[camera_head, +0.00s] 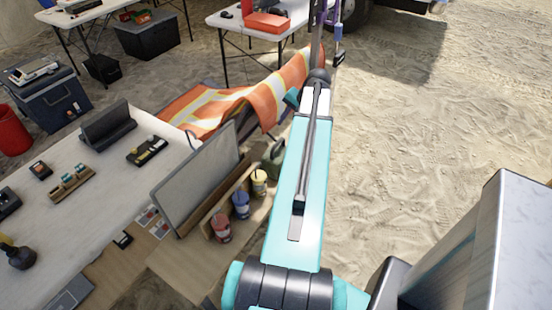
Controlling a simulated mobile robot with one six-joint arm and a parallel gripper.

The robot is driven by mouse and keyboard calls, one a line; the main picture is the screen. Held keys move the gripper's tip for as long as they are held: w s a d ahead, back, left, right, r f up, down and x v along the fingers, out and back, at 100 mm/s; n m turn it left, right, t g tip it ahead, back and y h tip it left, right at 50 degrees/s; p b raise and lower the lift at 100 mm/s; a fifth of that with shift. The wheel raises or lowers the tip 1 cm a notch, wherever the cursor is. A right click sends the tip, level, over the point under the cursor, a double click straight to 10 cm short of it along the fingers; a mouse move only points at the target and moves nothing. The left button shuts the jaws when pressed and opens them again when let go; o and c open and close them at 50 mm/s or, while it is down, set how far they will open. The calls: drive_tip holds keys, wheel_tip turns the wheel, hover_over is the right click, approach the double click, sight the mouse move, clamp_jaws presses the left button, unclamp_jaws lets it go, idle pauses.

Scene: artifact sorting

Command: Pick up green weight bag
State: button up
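A dark green object (273,158), perhaps the green weight bag, sits at the right end of the wooden shelf behind the paint cups. My arm hides its right side, so I cannot be sure what it is. My teal and white arm runs up the middle of the head view, from the bottom to the orange cloth. At its far end are small purple and dark parts, probably my gripper (338,57). They are too small to tell open from shut. They appear well above and right of the green object in the picture.
A white table (95,235) with small devices fills the left. A grey panel (200,178) stands by red, blue and yellow cups (240,204). An orange striped cloth (235,100) lies behind. Open sand lies right; a grey metal block (490,255) is at lower right.

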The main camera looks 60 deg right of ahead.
sight(278, 143)
drive_tip(key=shift+s+d, duration=0.1)
drive_tip(key=shift+s, duration=0.1)
drive_tip(key=shift+p+x, duration=0.8)
drive_tip(key=shift+x, duration=3.45)
drive_tip(key=shift+s, duration=0.1)
drive_tip(key=shift+f, duration=0.15)
drive_tip(key=shift+p+x, duration=0.75)
drive_tip(key=shift+x, duration=1.7)
drive_tip(key=shift+s+f, duration=0.1)
drive_tip(key=shift+s, duration=0.05)
